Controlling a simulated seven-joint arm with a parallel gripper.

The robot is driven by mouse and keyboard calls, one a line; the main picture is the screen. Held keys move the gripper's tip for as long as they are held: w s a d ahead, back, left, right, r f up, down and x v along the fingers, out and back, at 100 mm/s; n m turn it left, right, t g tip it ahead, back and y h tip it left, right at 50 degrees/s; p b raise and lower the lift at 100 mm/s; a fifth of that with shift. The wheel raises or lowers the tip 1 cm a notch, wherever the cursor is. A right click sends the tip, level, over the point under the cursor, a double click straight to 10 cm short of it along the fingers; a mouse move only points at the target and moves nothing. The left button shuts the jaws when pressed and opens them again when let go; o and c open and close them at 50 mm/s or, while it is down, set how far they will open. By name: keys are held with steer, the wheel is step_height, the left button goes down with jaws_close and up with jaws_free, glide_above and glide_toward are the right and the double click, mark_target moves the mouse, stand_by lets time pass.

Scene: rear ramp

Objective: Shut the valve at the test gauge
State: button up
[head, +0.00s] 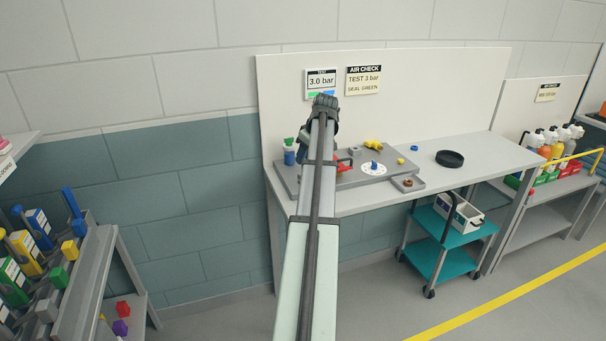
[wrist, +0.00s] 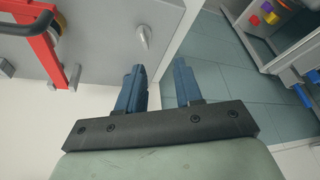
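The test gauge (head: 321,83) is a display on the back panel reading 3.0 bar, with a green patch below the reading. On the grey plate (head: 385,170) below it, a red part (head: 345,162) shows beside my arm; I cannot tell whether it is the valve. In the wrist view a red frame (wrist: 43,45) and a small grey lever-like part (wrist: 142,37) stand on a grey surface. My gripper (wrist: 160,80) has two blue fingers apart with nothing between them, clear of both parts. In the head view my arm hides part of the plate.
A yellow fitting (head: 373,144), a blue knob on a white dial (head: 374,165) and a green-topped bottle (head: 289,151) are on the bench. A black dish (head: 450,159) lies to the right. A teal cart (head: 452,226) stands underneath. A parts rack (head: 85,265) is at left.

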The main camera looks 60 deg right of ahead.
step_height(320, 180, up, 3)
steer(key=s+d, duration=0.2)
steer(key=s, duration=0.1)
steer(key=shift+h, duration=0.3)
steer(key=x, duration=1.3)
steer(key=shift+w+a+f, duration=0.2)
steer(key=shift+w+f, duration=0.05)
steer(key=shift+w, duration=0.1)
steer(key=shift+c, duration=0.3)
jaws_close()
